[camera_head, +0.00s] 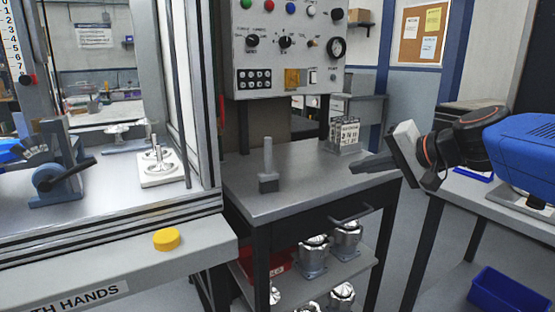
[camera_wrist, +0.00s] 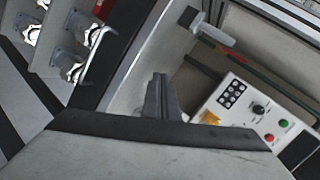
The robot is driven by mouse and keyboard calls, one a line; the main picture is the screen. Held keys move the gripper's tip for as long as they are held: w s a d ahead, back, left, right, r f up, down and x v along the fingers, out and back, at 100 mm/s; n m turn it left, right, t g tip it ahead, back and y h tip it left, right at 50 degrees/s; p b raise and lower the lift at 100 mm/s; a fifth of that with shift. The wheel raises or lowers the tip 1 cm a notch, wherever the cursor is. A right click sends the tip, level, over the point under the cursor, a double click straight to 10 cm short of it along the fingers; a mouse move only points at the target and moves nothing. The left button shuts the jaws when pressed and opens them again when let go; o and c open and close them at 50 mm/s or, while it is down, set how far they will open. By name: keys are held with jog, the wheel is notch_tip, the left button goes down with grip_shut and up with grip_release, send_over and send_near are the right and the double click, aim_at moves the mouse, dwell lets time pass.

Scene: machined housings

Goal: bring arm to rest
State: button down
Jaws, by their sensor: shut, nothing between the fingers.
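My gripper (camera_head: 356,165) is at the right in the head view, above the right part of the grey metal table (camera_head: 300,195). Its dark fingers point left and are shut with nothing between them. The closed fingers also show at the middle of the wrist view (camera_wrist: 158,80). My arm reaches in from the right edge of the head view. A grey upright post on a square base (camera_head: 267,160) stands on the table, left of my gripper and apart from it. It shows near the top in the wrist view (camera_wrist: 212,32).
A labelled metal box (camera_head: 345,136) stands at the table's back, close to my gripper in the picture. A control panel (camera_head: 290,50) rises behind. Shiny housings (camera_head: 314,250) sit on the lower shelf. A framed machine with a yellow button (camera_head: 166,239) is left. A blue bin (camera_head: 497,290) is lower right.

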jog(key=s+d+f+n+g+h, duration=0.2)
jog(key=s+d+f+n+h, duration=0.1)
jog(key=s+f, duration=0.8)
jog(key=s+d+f+n+g+h, duration=0.2)
jog(key=s+d+f+h, duration=0.3)
jog(key=s+f, duration=0.6)
jog(key=shift+d+f+n+g, duration=0.35)
jog(key=shift+d+f, duration=0.3)
jog(key=shift+f, duration=0.3)
jog(key=shift+s, duration=0.1)
